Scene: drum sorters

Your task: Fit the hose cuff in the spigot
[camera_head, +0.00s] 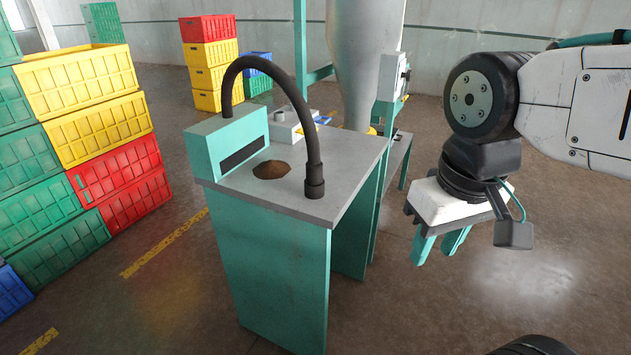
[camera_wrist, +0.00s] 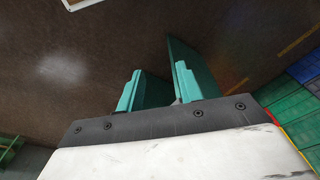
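The cuff is not in the wrist view.
The grey tabletop (camera_head: 343,160) holds a brown heap (camera_head: 271,169) and a pale device (camera_head: 290,124). A grey hopper (camera_head: 364,70) stands behind. Stacked coloured crates (camera_head: 95,130) fill the left. The floor (camera_head: 400,310) right of the table is clear.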

